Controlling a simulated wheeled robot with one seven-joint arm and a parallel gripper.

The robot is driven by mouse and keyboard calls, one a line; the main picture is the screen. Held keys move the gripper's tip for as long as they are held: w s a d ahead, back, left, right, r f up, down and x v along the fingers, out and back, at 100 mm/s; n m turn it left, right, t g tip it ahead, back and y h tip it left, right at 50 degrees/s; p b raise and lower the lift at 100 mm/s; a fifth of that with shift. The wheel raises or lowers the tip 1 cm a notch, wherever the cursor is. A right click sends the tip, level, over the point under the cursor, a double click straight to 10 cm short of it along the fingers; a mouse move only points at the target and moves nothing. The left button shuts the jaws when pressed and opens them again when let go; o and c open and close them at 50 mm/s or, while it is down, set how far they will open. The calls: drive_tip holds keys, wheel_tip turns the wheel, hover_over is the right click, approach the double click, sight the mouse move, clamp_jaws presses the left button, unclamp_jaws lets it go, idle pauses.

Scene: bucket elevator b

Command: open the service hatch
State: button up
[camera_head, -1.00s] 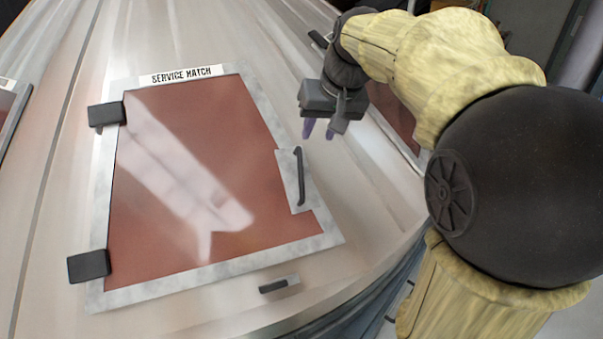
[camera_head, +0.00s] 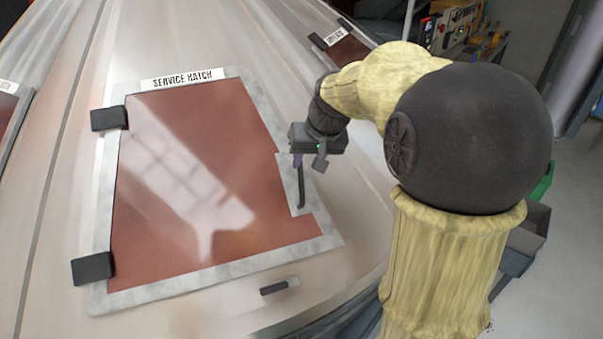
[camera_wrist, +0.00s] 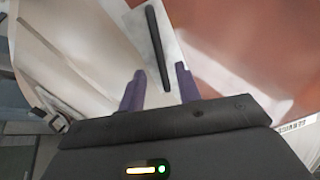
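The service hatch (camera_head: 190,185) is a red-brown panel in a grey frame, with a "SERVICE HATCH" label (camera_head: 183,79) above it. It lies closed in its frame, with two black hinges on its left side. Its dark bar handle (camera_head: 300,185) is on a pale plate at the right edge. My gripper (camera_head: 297,160) is at the upper end of the handle. In the wrist view, the two purple fingers (camera_wrist: 160,82) are apart, and the handle (camera_wrist: 157,45) runs between and beyond their tips. I cannot tell whether a finger touches it.
A small latch-like piece (camera_head: 279,286) sits below the hatch frame. Another labelled hatch (camera_head: 345,48) is at the upper right, and part of one shows at the left edge. Bare pale metal surrounds the hatch. A cluttered bench (camera_head: 455,30) stands behind.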

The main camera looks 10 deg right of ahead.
sight(301, 175)
drive_tip(key=p+x, duration=0.1)
drive_tip(key=x, duration=0.7)
drive_tip(key=shift+c, duration=0.2)
